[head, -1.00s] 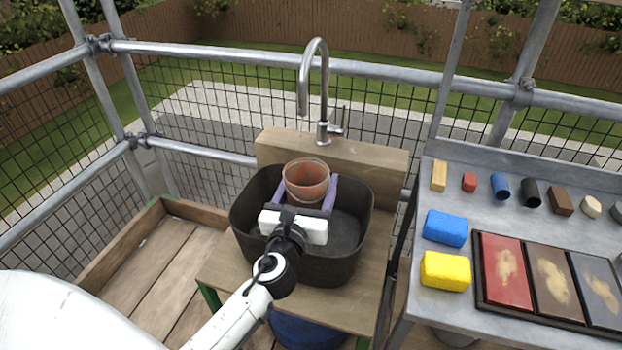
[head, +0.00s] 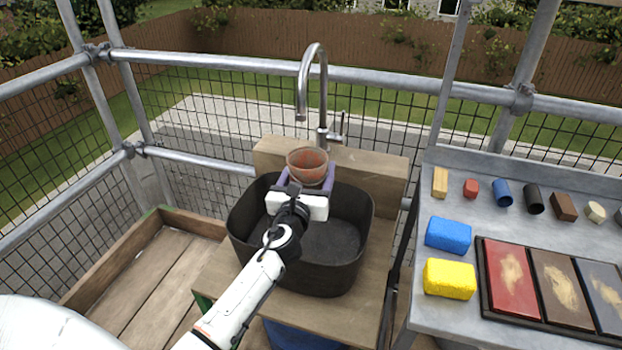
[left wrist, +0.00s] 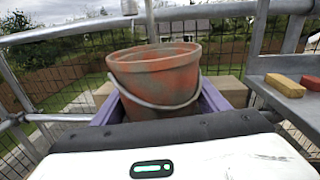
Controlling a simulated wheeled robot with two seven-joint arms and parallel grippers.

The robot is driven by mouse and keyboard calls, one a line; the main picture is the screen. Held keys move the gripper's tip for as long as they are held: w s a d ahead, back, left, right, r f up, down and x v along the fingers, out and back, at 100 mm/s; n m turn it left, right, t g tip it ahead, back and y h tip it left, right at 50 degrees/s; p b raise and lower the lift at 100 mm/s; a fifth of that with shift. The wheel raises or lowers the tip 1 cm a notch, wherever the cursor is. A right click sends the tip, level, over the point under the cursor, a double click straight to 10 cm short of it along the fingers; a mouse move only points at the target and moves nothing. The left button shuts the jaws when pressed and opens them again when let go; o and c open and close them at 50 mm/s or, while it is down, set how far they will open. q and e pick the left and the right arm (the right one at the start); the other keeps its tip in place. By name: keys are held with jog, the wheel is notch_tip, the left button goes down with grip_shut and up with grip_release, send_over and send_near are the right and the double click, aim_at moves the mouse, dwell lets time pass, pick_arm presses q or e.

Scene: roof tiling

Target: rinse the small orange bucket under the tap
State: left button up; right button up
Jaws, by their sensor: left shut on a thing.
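The small orange bucket (head: 307,162) is upright, with grey smears on its side. My left gripper (head: 306,181) is shut on it, with its purple fingers on either side. The bucket is at the back of the black basin (head: 335,262), at about rim height, below the tap (head: 303,85). No water stream shows at the spout. In the left wrist view the bucket (left wrist: 155,82) sits between the fingers with its wire handle hanging across the front. The spout end (left wrist: 130,7) shows above it. My right gripper is not in view.
A wooden backboard (head: 385,170) stands behind the basin. On the right, a grey table (head: 415,300) holds a blue sponge (head: 448,235), a yellow sponge (head: 450,279), several small blocks and a tray of coloured panels. Scaffold rails (head: 230,60) and mesh surround the place.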

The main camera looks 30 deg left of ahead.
pick_arm(q)
jog(key=w+a+f+b, duration=0.1)
jog(key=w+a+b, duration=0.2)
jog(key=w+a, duration=0.1)
jog(key=shift+w+f, duration=0.2)
jog(key=shift+w, duration=0.7)
jog(key=shift+d, duration=0.15)
jog(key=shift+w+d, duration=0.3)
jog(key=shift+d, duration=0.15)
jog(key=shift+s+d+p, duration=0.4)
jog(key=shift+s+d, duration=0.35)
jog(key=shift+s, duration=0.35)
jog(key=shift+s+d+p, duration=0.4)
jog(key=shift+s+d, duration=0.3)
jog(key=shift+s, duration=0.45)
jog(key=shift+s+d+p, duration=0.4)
jog(key=shift+s+d, duration=0.35)
jog(key=shift+s, duration=0.35)
